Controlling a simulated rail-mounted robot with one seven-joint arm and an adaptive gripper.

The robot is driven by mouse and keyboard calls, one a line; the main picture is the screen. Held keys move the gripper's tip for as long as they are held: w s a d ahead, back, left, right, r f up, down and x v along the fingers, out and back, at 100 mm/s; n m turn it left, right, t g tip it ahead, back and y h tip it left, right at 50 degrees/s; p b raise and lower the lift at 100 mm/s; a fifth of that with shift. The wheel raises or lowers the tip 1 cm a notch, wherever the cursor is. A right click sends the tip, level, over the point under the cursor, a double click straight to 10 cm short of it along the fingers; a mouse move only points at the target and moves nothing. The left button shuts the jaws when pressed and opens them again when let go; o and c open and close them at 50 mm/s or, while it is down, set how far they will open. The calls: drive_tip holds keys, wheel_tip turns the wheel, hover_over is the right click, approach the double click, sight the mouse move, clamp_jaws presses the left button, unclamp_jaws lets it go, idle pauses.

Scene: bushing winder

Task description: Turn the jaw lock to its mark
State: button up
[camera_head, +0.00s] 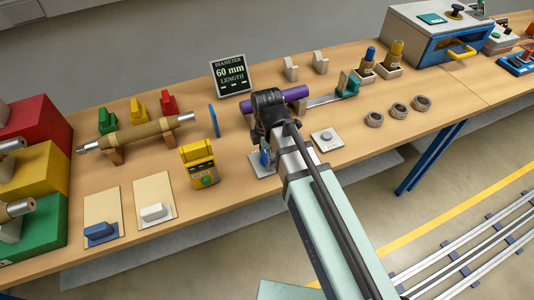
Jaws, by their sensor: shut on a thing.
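The jaw lock appears to be the small blue handle (265,157) on a light grey plate (257,170) near the middle of the bench. My gripper (267,145) reaches down over it and is shut on it; my wrist and arm cover much of the plate and the fingertips. The mark for the lock cannot be made out from here. Behind my wrist, a purple rod (294,94) lies across the winder, partly hidden.
A display reading 60 mm (231,76) stands behind. A yellow box with a green button (199,164) is to the left, a grey plate with a knob (327,139) to the right. A brown roll (138,133) rests on supports. Several grey rings (398,110) lie right. Bare wood shows in front.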

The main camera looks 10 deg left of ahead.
drive_tip(key=m, duration=0.4)
drive_tip(key=shift+m+p, duration=0.3)
drive_tip(key=shift+p, duration=0.1)
drive_tip(key=m, duration=0.4)
drive_tip(key=shift+p, duration=0.3)
drive_tip(key=m, duration=0.4)
drive_tip(key=shift+m, duration=0.4)
drive_tip(key=shift+s+m+p, duration=0.1)
drive_tip(key=shift+m+p, duration=0.25)
drive_tip(key=shift+m, duration=1.55)
drive_tip(key=shift+d, duration=0.1)
drive_tip(key=o, duration=1.2)
drive_tip(key=shift+c, duration=0.2)
